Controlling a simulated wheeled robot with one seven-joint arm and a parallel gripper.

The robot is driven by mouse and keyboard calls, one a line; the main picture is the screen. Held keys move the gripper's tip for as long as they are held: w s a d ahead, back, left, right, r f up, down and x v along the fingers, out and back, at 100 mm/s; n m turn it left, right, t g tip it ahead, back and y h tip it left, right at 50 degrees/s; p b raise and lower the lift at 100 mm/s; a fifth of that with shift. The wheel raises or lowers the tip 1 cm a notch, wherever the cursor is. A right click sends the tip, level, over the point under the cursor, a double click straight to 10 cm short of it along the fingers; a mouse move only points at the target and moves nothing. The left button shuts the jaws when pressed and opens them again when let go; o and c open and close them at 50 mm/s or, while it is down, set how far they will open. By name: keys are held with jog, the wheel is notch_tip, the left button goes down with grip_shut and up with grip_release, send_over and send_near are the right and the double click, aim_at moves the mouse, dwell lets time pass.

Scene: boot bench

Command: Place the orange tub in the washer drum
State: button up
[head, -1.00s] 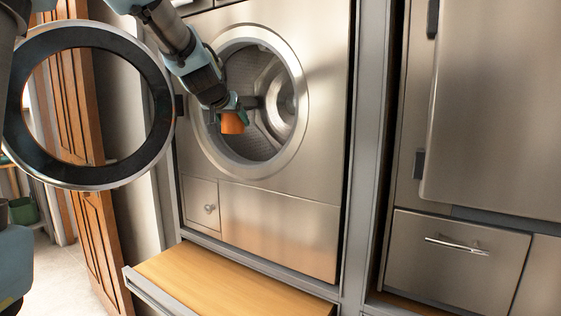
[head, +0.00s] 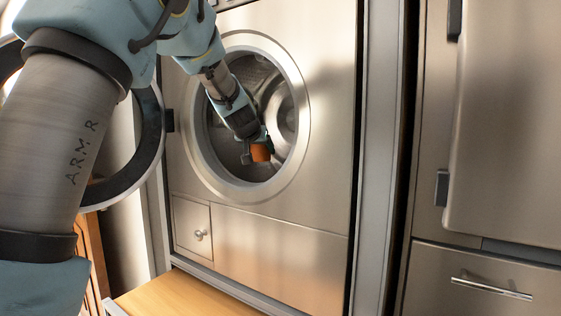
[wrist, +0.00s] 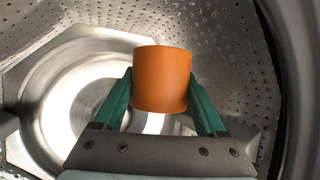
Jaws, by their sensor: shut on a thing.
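The orange tub (wrist: 161,79) is held between the two green fingers of my gripper (wrist: 160,100) in the wrist view. In the head view the orange tub (head: 261,152) shows at the end of my gripper (head: 258,143), within the round opening of the washer. The washer drum (wrist: 225,50) surrounds the tub in the wrist view, with perforated metal walls and a bright round back plate. In the head view the drum (head: 285,115) is partly hidden by my arm. The tub appears clear of the drum wall.
The washer door (head: 152,135) stands open at the left, partly behind my arm. The metal rim (head: 292,170) of the opening surrounds my forearm. A small knobbed panel (head: 193,230) and a wooden bench top (head: 190,295) lie below. A drawer with a handle (head: 490,288) is at the right.

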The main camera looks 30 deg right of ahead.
jog(key=w+d+f+p, duration=0.1)
jog(key=d, duration=0.2)
jog(key=w+d+f+p, duration=0.1)
jog(key=w+d+p, duration=0.1)
jog(key=d, duration=0.1)
jog(key=w+d+f+p, duration=0.1)
jog(key=w+d, duration=0.1)
jog(key=d, duration=0.1)
jog(key=shift+w+d, duration=0.2)
jog(key=shift+d, duration=0.05)
notch_tip(320, 180, down, 4)
jog(key=shift+r, duration=0.2)
jog(key=shift+d+f, duration=0.1)
jog(key=shift+d, duration=0.05)
jog(key=shift+f, duration=0.1)
jog(key=shift+f, duration=0.1)
jog(key=o, duration=1.4)
